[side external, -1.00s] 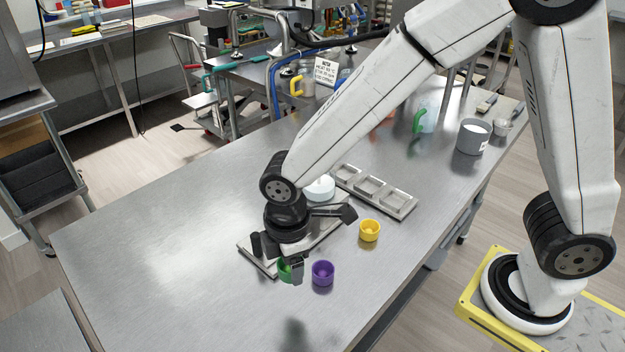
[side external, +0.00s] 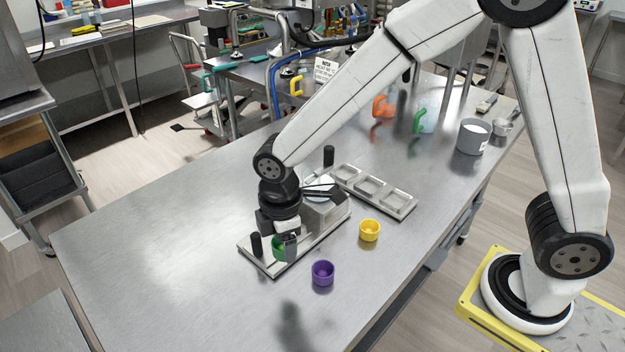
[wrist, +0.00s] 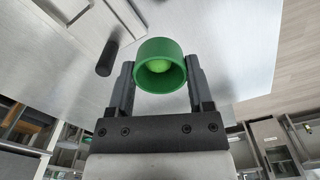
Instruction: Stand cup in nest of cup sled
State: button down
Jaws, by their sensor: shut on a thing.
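A green cup (wrist: 160,65) is between the fingers of my gripper (wrist: 160,85) in the wrist view, with its open end toward the camera. My gripper is shut on it. In the side view the green cup (side external: 278,247) shows partly behind my gripper (side external: 286,244), over the near left part of the cup sled (side external: 270,266). The nest is hidden, and I cannot tell whether the cup touches the sled.
A purple cup (side external: 323,273) and a yellow cup (side external: 370,230) stand on the table to the right of the sled. A grey tray with square pockets (side external: 390,200) lies behind. A grey pot (side external: 473,137) and pitchers stand farther back. The table's left side is clear.

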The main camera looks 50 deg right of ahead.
jog(key=w+d, duration=0.9)
jog(key=shift+f, duration=0.1)
jog(key=shift+f, duration=2.95)
jog(key=shift+f, duration=0.8)
grip_release()
jog(key=shift+r, duration=0.15)
